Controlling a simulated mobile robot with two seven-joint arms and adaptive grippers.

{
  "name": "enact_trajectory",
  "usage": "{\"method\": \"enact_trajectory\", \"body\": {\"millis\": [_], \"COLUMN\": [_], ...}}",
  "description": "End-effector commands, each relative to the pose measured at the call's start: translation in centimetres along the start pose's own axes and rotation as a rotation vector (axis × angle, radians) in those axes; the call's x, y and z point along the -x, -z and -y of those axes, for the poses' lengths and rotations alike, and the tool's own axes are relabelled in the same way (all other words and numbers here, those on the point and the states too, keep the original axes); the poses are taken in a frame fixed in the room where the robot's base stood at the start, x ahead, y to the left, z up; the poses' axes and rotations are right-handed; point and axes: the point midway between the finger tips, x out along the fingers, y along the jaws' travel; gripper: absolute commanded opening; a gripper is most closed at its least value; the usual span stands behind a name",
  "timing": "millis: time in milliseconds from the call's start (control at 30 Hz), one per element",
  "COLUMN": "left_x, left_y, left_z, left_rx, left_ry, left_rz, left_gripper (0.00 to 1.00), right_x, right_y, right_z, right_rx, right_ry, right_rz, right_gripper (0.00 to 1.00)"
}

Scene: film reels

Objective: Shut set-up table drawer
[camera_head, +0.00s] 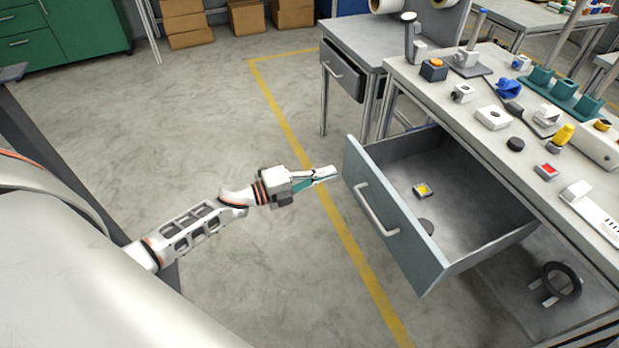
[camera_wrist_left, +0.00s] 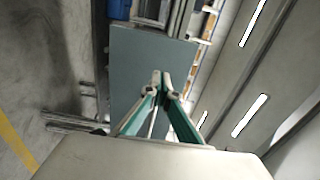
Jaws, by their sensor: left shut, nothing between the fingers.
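The set-up table (camera_head: 440,88) stands on the right in the head view. Its drawer (camera_head: 398,215) is pulled well out, with a grey-blue front and a pale bar handle (camera_head: 377,209). In the left wrist view, the shut fingertips (camera_wrist_left: 161,75) show against the flat drawer front (camera_wrist_left: 135,60). I cannot tell whether they touch it. My right gripper is not in view.
A second grey table (camera_head: 365,45) with a dark-fronted drawer (camera_head: 343,72) stands beyond. Several small parts and fixtures cover the set-up table. A black ring (camera_head: 561,281) sits below it. The floor left of the drawer is clear, crossed by a yellow line (camera_head: 290,125).

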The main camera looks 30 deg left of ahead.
Motion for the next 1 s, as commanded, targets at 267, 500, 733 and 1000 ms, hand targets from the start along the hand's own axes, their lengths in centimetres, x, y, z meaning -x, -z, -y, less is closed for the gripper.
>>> {"method": "enact_trajectory", "body": {"millis": [267, 500, 733, 1000], "left_x": [-4.1, -5.1, -5.1, -5.6], "left_y": [0.0, 0.0, 0.0, 0.0], "left_z": [-0.1, -0.1, -0.1, -0.1], "left_rx": [0.001, 0.0, 0.0, 0.0], "left_ry": [0.0, -0.001, -0.001, 0.0], "left_rz": [0.001, 0.0, 0.001, 0.001], "left_gripper": [0.0, 0.0, 0.0, 0.0], "right_x": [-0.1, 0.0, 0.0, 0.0], "right_y": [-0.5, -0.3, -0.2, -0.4], "right_z": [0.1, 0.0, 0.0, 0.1], "right_rx": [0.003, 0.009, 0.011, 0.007], "right_ry": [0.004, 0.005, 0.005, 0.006], "right_rz": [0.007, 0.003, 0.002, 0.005], "right_gripper": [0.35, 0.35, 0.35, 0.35]}}
